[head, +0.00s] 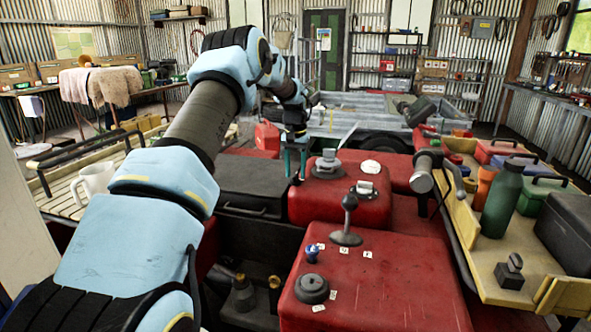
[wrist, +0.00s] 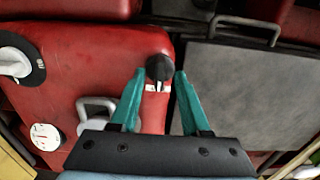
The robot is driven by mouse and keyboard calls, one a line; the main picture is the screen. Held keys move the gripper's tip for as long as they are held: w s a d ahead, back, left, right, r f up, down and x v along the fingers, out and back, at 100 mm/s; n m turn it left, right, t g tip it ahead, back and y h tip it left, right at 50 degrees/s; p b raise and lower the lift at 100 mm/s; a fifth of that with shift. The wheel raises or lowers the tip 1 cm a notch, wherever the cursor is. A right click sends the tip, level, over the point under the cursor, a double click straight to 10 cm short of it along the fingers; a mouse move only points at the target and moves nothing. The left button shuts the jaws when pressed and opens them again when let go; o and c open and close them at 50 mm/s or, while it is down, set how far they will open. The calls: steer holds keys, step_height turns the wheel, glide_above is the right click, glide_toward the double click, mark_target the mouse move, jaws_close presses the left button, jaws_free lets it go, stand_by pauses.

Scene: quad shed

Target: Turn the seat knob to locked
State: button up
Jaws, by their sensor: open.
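A small black knob (wrist: 159,67) sits at the corner of a red panel (wrist: 85,60) in the wrist view. A white label strip with dark marks lies beside it, and the knob's narrow end points towards that strip. I take this to be the seat knob; the label is too small to read. My gripper (wrist: 161,74) is open, with its teal fingertips on either side of the knob. I cannot tell whether either touches it. In the head view my gripper (head: 295,160) is at the left edge of the red panel (head: 307,205), and the knob is hard to make out.
Near the knob are a white lever on a round dial (wrist: 14,62), a white gauge (wrist: 45,137) and a metal handle (wrist: 97,108). A dark box (wrist: 240,90) adjoins the panel. A black lever (head: 348,215) stands on the nearer red panel.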

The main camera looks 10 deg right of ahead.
steer(key=shift+f, duration=0.4)
steer(key=shift+c, duration=0.2)
jaws_close()
